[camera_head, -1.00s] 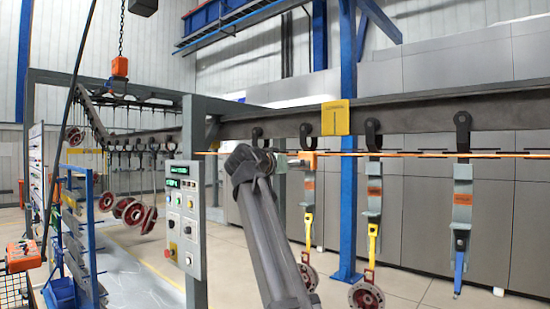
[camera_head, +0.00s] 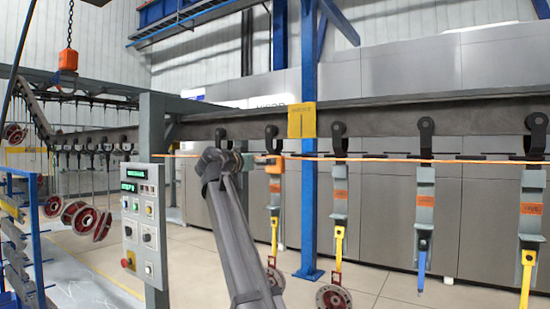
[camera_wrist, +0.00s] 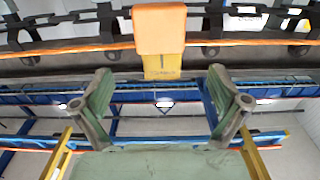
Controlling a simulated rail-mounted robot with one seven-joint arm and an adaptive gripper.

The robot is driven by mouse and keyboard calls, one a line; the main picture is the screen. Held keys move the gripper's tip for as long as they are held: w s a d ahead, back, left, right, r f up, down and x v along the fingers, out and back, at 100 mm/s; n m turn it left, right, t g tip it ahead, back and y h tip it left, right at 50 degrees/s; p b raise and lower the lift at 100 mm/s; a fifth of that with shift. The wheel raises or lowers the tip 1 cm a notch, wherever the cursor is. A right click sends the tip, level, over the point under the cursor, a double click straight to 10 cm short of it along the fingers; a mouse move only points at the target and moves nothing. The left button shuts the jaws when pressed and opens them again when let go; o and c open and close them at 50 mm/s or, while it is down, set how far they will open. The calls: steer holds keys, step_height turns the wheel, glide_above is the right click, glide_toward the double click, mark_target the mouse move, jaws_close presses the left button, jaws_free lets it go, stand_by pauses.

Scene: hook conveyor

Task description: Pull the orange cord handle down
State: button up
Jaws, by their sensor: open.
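The orange cord (camera_head: 400,160) runs level along the front of the overhead conveyor, and it also crosses the top of the wrist view (camera_wrist: 60,51). An orange block-shaped handle (camera_wrist: 162,28) sits on the cord at the top middle of the wrist view. In the head view the handle (camera_head: 273,164) shows just right of my gripper's end. My gripper (camera_wrist: 160,74) is open and empty, with its two green fingers spread wide. In the wrist view the handle lies above the gap between the fingertips, not between them. In the head view my gripper (camera_head: 248,162) is small and partly hidden.
A yellow sign plate (camera_head: 302,120) is on the conveyor beam (camera_head: 380,120). Hangers with yellow and blue hooks (camera_head: 421,215) hang right of my arm, some bearing red discs (camera_head: 333,300). A control panel (camera_head: 141,218) stands to the left. A blue post (camera_head: 309,190) stands behind.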

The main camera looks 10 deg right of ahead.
steer(key=p+x, duration=0.2)
steer(key=x, duration=0.6)
steer(key=shift+w+d+r+p, duration=0.1)
steer(key=shift+w+d+p, duration=0.15)
steer(key=shift+d+p, duration=0.05)
steer(key=shift+w+d, duration=0.3)
steer(key=shift+w, duration=0.1)
steer(key=c, duration=1.7)
step_height(320, 180, down, 6)
steer(key=b, duration=0.6)
steer(key=shift+s+r, duration=0.1)
steer(key=shift+r, duration=0.1)
